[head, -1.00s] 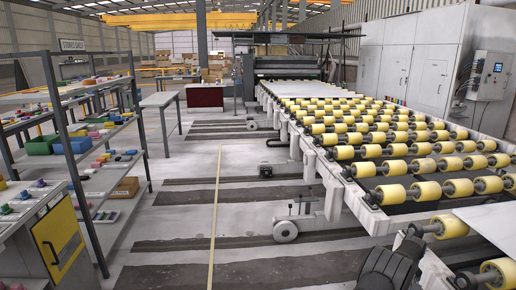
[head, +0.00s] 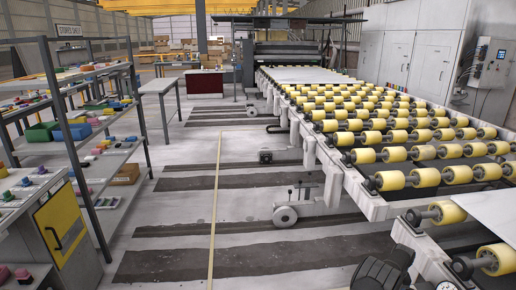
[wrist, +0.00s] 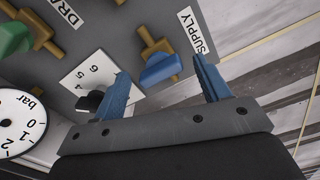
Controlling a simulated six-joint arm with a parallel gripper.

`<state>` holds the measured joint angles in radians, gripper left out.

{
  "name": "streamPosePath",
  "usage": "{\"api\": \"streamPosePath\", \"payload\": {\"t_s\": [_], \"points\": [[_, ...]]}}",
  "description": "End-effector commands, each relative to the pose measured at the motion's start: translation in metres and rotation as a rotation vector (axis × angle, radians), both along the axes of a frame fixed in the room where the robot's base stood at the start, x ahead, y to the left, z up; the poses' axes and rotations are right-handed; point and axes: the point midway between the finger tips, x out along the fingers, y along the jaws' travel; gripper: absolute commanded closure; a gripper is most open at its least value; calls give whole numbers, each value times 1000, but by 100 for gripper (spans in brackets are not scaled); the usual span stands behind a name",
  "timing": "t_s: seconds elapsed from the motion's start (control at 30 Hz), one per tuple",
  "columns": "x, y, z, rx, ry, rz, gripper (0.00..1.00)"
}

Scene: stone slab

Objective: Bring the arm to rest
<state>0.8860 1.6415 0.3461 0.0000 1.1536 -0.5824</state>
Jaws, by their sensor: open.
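My gripper (wrist: 164,78) shows in the wrist view with its two blue fingers spread apart. Nothing is held between them. A blue valve handle (wrist: 163,69) on a brass fitting, next to a SUPPLY label (wrist: 190,30), appears between the fingers in the picture. The handle looks beyond the fingertips, but I cannot tell the exact distance. A black knob (wrist: 90,102) by a white number plate (wrist: 93,75) is close to the left finger and partly hidden by it.
A green valve handle (wrist: 14,39) and a pressure gauge (wrist: 20,122) share the grey panel. The head view shows a roller conveyor (head: 390,153) on the right and shelving (head: 98,160) on the left. Open floor (head: 190,235) with dark strips lies between.

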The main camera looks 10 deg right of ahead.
Motion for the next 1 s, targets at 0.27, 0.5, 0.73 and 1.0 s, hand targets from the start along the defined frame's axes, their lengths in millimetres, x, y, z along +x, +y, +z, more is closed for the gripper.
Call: {"api": "streamPosePath", "payload": {"t_s": [0.27,0.5,0.73,1.0], "points": [[0,0,0,0,0,-225,31],[0,0,0,0,0,-421,31],[0,0,0,0,0,-608,31],[0,0,0,0,0,-828,31]]}}
